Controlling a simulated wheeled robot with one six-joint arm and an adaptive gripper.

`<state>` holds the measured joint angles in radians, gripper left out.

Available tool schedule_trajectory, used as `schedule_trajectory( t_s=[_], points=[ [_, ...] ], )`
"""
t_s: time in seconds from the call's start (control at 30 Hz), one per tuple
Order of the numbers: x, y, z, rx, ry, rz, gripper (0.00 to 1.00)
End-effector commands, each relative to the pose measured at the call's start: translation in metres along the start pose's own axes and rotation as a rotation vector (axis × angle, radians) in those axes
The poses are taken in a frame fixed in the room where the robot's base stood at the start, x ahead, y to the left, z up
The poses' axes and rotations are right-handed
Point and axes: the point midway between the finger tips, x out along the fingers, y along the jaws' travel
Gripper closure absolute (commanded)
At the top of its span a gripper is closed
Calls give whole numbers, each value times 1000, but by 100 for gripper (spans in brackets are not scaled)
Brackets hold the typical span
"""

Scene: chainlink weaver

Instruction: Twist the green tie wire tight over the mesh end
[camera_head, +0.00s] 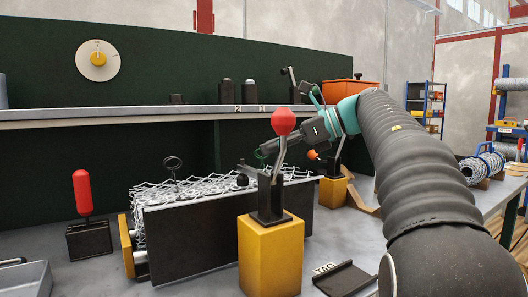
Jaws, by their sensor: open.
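The silvery wire mesh (208,190) lies in a long trough behind a dark front plate (195,240). A small green loop (261,155), apparently the green tie wire, shows above the right part of the mesh. A black loop on a stem (172,164) stands over the left part. My gripper (268,150) reaches in from the right, its tip pointing left and down beside the green loop. It is open. A lever with a red knob (283,121) partly covers it, and I cannot tell whether the fingers are around the green loop or only close to it.
The red-knobbed lever stands on a yellow block (270,258) before the trough. Another yellow block (333,191) with an orange-knobbed lever stands behind right. A red handle (82,192) is at left. A TAG plate (345,279) lies in front. A shelf (130,114) runs above.

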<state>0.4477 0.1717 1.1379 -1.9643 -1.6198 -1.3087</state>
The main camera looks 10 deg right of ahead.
Motion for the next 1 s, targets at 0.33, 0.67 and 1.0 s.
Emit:
schedule_trajectory(
  t_s=[0.33, 0.67, 1.0],
  points=[
    [26, 0, 0, 0, 0, -1, 53],
    [27, 0, 0, 1, 0, -1, 73],
    [27, 0, 0, 2, 0, -5, 100]
  ],
)
